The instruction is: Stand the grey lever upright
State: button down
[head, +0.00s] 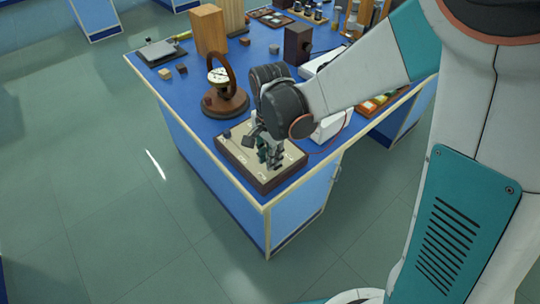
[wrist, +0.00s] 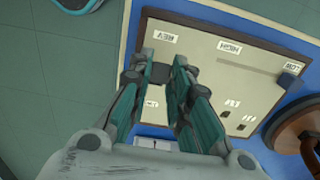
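A shallow wooden-framed panel (wrist: 205,55) with a cream face and printed labels lies on the blue bench; the head view shows it at the bench's near corner (head: 264,182). My gripper (head: 268,160) points down over it, and its fingers (wrist: 160,68) are apart in the wrist view. A dark knob (wrist: 291,68) sits at another corner of the panel.
A brown ring on a round wooden base (head: 226,103) with a dial stands close behind the panel. A white box (head: 332,124) is right of my gripper. Wooden blocks (head: 208,30) stand farther back. The floor (head: 100,190) at left is clear.

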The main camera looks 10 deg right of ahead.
jog(key=shift+w+d+r+g+y, duration=0.1)
jog(key=shift+w+d+g+y, duration=0.3)
jog(key=shift+d+y, duration=0.25)
jog(key=g+y, duration=0.1)
jog(key=w+d+g+y+b, duration=0.1)
jog(key=y, duration=0.1)
jog(key=shift+d, duration=0.25)
jog(key=shift+w+d, duration=0.1)
jog(key=c, duration=1.5)
grip_release()
jog(key=shift+r, duration=0.15)
jog(key=v, duration=1.1)
jog(key=shift+w+d+r, duration=0.25)
jog(key=shift+w+d, duration=0.05)
jog(key=shift+d, duration=0.05)
